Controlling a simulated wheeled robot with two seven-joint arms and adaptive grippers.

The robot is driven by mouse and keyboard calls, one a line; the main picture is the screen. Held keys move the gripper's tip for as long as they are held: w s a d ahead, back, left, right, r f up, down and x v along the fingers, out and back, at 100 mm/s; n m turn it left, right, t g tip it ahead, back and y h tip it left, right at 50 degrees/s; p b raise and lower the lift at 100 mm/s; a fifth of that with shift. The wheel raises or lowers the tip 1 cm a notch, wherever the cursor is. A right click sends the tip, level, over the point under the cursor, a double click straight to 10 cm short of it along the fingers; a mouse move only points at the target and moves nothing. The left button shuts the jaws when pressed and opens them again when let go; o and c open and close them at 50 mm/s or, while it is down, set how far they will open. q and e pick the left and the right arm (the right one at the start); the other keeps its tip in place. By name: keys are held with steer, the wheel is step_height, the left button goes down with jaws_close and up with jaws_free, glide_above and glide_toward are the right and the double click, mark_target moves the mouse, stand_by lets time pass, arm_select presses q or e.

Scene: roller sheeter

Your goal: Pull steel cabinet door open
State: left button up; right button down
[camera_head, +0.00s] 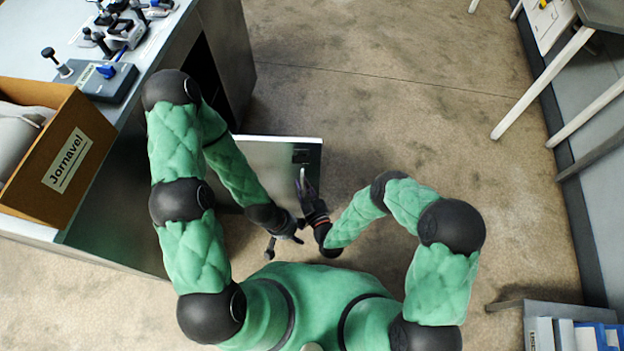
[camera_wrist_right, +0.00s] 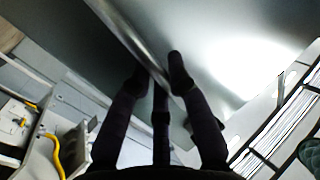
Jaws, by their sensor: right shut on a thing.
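The steel cabinet door (camera_head: 262,158) is a pale flat panel that stands out from the cabinet (camera_head: 226,45) at the left, so it is at least partly open. My right gripper (camera_head: 305,185) is at the door's right end. In the right wrist view the right gripper (camera_wrist_right: 160,75) is shut on the door handle (camera_wrist_right: 125,38), a shiny metal bar running diagonally across the panel. The fingers hide part of the bar. My left gripper (camera_head: 283,248) is empty, its fingers spread, just below the door in the head view and apart from the handle.
A brown box (camera_head: 100,130) labelled Jornavel and a grey device (camera_head: 100,80) sit on the cabinet's worktop. A table with pale legs (camera_head: 540,85) stands at the upper right, and files (camera_head: 565,335) at the lower right. The floor (camera_head: 400,90) between is clear.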

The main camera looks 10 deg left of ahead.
steer(key=shift+s+d+r, duration=0.1)
steer(key=shift+s, duration=0.2)
steer(key=c, duration=1.1)
jaws_free()
steer(key=shift+c, duration=0.2)
steer(key=shift+s, duration=0.1)
steer(key=v, duration=0.7)
steer(key=shift+s, duration=0.2)
steer(key=shift+d, duration=0.1)
steer(key=shift+w, duration=0.1)
